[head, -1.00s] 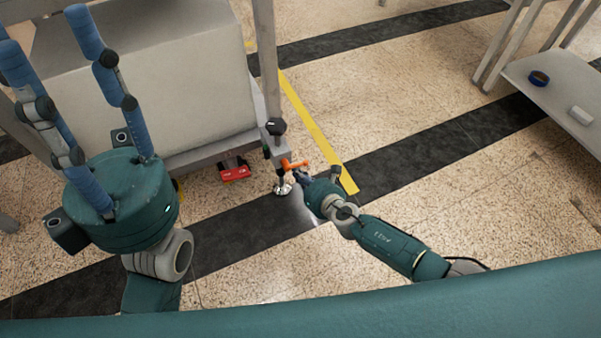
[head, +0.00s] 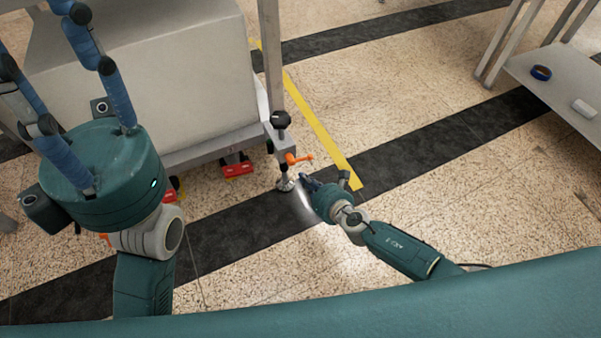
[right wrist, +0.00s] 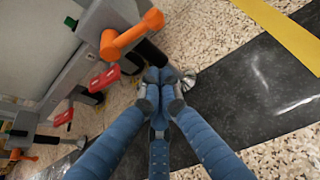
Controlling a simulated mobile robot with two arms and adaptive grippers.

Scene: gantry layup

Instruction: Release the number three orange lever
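An orange lever (head: 300,158) juts out from the corner post of the grey cart; no number on it is readable. In the right wrist view the orange lever (right wrist: 130,35) is large, above my fingertips. My right gripper (head: 306,180) is just below and beside the lever, apart from it. Its blue fingers (right wrist: 160,84) meet at their tips, with nothing seen held. My left gripper (head: 62,65) is raised at the left with its blue fingers apart and empty.
The grey cart (head: 150,75) has a black knob (head: 281,119) and metal foot (head: 285,185) at this corner. A red part (head: 237,168) sits under its edge. Another orange lever (right wrist: 20,155) is at lower left in the wrist view. Open floor lies right; a table (head: 555,80) stands at far right.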

